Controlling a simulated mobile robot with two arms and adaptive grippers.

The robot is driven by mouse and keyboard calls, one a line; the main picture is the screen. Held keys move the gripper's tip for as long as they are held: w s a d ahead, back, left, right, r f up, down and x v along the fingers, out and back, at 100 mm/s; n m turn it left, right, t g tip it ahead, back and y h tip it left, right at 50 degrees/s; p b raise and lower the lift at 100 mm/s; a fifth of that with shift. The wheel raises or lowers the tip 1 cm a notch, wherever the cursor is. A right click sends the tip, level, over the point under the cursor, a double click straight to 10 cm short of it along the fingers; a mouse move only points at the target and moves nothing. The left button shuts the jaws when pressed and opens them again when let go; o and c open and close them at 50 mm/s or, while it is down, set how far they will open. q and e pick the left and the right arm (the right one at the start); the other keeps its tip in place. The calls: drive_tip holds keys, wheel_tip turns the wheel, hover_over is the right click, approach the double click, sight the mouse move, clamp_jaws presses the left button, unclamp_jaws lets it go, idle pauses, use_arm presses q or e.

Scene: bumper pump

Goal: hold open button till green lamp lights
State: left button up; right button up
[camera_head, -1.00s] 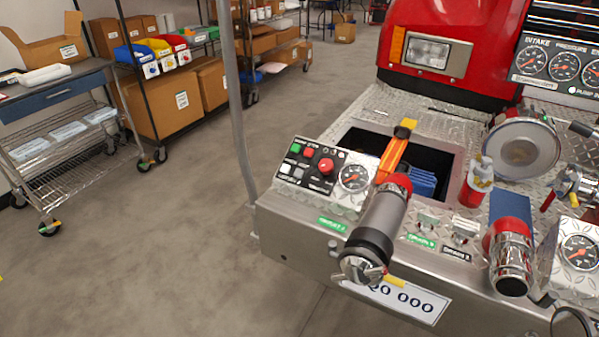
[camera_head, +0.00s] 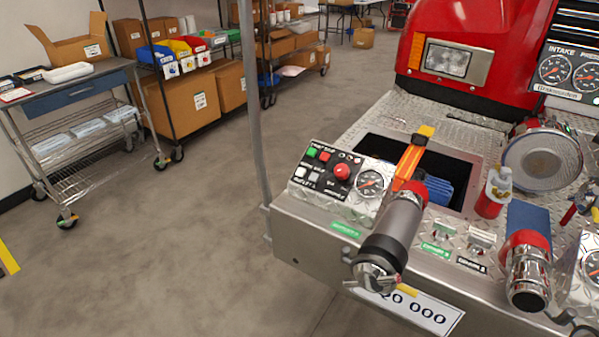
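The control panel (camera_head: 318,183) sits at the left end of the truck's bumper. It carries a green button (camera_head: 312,152), a red button (camera_head: 324,156), a larger red knob (camera_head: 342,172), white and grey buttons, small lamps (camera_head: 349,158) at its top right, and a round gauge (camera_head: 370,184). Its labels are too small to read surely, and I cannot make out a lit green lamp. The green button stands clear with nothing touching it. Neither of my grippers is in view.
A dark hose nozzle (camera_head: 392,236) lies right of the panel. An open bin with a blue hose (camera_head: 438,190) is behind it. A vertical grey pole (camera_head: 259,120) rises left of the panel. A wire cart (camera_head: 75,130) stands at left. The floor between is clear.

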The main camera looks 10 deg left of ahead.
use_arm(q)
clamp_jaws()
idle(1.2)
